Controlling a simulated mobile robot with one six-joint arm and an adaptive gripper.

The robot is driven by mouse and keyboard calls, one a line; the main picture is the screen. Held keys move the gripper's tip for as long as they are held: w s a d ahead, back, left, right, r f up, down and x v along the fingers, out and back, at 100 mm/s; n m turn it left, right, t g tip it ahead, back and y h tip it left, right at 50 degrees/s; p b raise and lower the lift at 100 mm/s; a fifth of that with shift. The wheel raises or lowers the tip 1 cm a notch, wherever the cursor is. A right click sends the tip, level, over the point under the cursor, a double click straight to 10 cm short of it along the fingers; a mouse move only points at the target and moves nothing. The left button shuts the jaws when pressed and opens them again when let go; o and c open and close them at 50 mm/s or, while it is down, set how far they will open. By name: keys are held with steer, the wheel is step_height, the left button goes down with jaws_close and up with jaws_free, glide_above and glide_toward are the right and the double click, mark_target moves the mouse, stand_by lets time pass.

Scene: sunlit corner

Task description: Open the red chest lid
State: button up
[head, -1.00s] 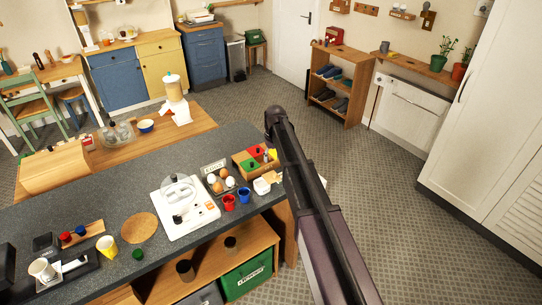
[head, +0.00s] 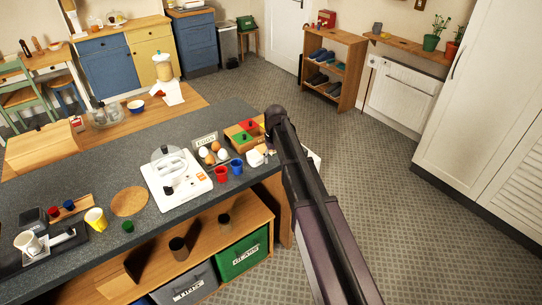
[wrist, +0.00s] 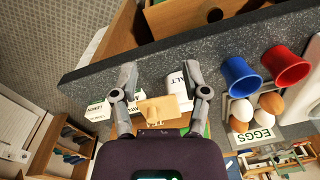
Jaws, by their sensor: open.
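The red chest (head: 326,18) is a small red box on top of the wooden shoe rack at the back, near the white door. It is small in the head view, and I cannot make out its lid clearly. I cannot pick it out in the wrist view. My gripper (wrist: 160,72) shows in the wrist view with its two fingers apart, over the counter's edge. A small pale wooden piece shows between and beyond the fingers, apparently not gripped. In the head view my arm hides the gripper. The gripper is far from the red chest.
The dark counter (head: 85,190) holds a white appliance (head: 178,185), eggs, a red cup (head: 221,174) and a blue cup (head: 237,166). The shoe rack (head: 333,70) stands beyond open carpet (head: 370,165). A tall white cupboard (head: 490,90) stands at right.

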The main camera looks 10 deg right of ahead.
steer(key=shift+s+d+f+b, duration=0.2)
steer(key=shift+s+f+b, duration=0.45)
steer(key=shift+f, duration=0.2)
steer(key=shift+s+d+f+b, duration=0.2)
steer(key=shift+s+f+b, duration=0.4)
steer(key=shift+f, duration=0.2)
steer(key=s+d+m, duration=0.1)
steer(key=s+d, duration=0.2)
steer(key=s, duration=0.8)
steer(key=s+d+m, duration=0.1)
steer(key=s+d, duration=0.2)
steer(key=s, duration=0.8)
steer(key=shift+s+d+m, duration=0.3)
steer(key=shift+m, duration=0.1)
